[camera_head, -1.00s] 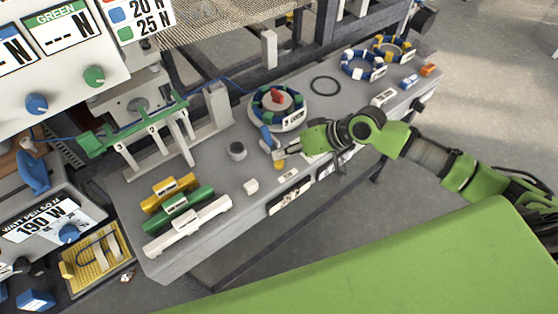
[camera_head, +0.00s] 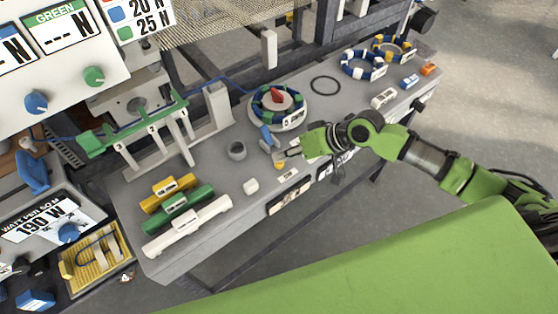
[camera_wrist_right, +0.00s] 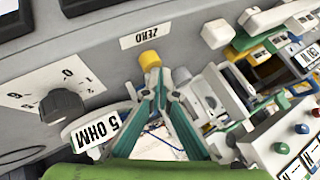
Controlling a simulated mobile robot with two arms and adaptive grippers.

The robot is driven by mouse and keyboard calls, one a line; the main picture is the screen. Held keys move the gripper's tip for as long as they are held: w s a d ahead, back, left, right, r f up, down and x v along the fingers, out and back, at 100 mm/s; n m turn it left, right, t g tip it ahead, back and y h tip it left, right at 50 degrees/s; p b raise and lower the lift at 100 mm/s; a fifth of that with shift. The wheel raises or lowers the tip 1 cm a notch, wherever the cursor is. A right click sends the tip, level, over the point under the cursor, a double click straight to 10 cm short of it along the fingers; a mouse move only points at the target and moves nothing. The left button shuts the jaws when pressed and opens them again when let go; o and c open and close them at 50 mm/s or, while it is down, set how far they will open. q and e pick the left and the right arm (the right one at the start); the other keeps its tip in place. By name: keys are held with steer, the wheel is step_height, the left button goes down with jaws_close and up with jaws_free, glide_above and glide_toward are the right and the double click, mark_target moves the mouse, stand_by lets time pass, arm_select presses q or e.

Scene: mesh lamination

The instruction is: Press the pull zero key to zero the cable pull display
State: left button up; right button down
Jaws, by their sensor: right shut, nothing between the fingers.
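The yellow key (camera_wrist_right: 150,59) stands on the grey bench front beside a ZERO label (camera_wrist_right: 145,36). It also shows small in the head view (camera_head: 280,165). My right gripper (camera_wrist_right: 153,77) is shut and empty, with its fingertips close to the key. I cannot tell whether they touch it. In the head view my right gripper (camera_head: 285,154) hangs just above the key. The green display (camera_head: 75,32) on the upper-left panel shows dashes and N. My left gripper is not in view.
A white block (camera_head: 251,186) and a grey cup (camera_head: 237,151) stand left of the key. Yellow, green and white bars (camera_head: 187,225) lie at the bench's left end.

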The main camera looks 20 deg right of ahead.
mark_target(282, 162)
steer(key=shift+f, duration=0.4)
stand_by(0.5)
steer(key=shift+r+p, duration=0.95)
steer(key=shift+r, duration=0.05)
step_height(282, 162, up, 5)
steer(key=p, duration=0.5)
steer(key=shift+r, duration=0.1)
stand_by(0.3)
